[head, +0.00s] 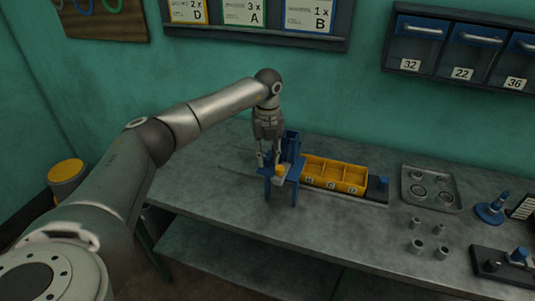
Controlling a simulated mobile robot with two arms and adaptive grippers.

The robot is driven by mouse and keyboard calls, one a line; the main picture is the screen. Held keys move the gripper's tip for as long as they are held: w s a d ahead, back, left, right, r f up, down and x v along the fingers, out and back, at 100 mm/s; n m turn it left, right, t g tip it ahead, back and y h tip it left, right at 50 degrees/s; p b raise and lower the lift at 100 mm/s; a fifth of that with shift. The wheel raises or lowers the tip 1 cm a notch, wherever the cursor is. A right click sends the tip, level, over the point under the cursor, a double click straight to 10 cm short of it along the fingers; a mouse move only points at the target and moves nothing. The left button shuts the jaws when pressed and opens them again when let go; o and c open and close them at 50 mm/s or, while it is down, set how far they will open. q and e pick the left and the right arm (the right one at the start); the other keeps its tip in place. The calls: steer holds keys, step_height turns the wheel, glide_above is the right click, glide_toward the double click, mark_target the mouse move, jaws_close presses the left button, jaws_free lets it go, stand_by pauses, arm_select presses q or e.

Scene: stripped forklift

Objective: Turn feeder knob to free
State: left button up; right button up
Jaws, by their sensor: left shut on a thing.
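A blue feeder stand (293,147) stands on the grey workbench, left of a yellow compartment tray. A small yellow knob (280,170) shows at the front of the stand, with a pale part just below it. My left gripper (270,165) points down at the stand from above, its fingers closed at the knob and partly covering it. The knob's exact angle and any markings are too small to read. My right gripper is not in the head view.
The yellow tray (334,175) sits on a rail right of the stand. A grey tray with rings (431,188), several grey cylinders (417,246) and a blue cone-shaped piece (491,209) are further right. Bins (463,49) hang on the wall. The bench front is clear left of the cylinders.

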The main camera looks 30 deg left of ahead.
mark_target(268, 156)
arm_select(q)
steer(key=shift+w+r+n, duration=0.1)
steer(key=shift+n, duration=0.4)
steer(key=o, duration=1)
steer(key=shift+o, duration=0.2)
step_height(268, 156, up, 12)
stand_by(0.4)
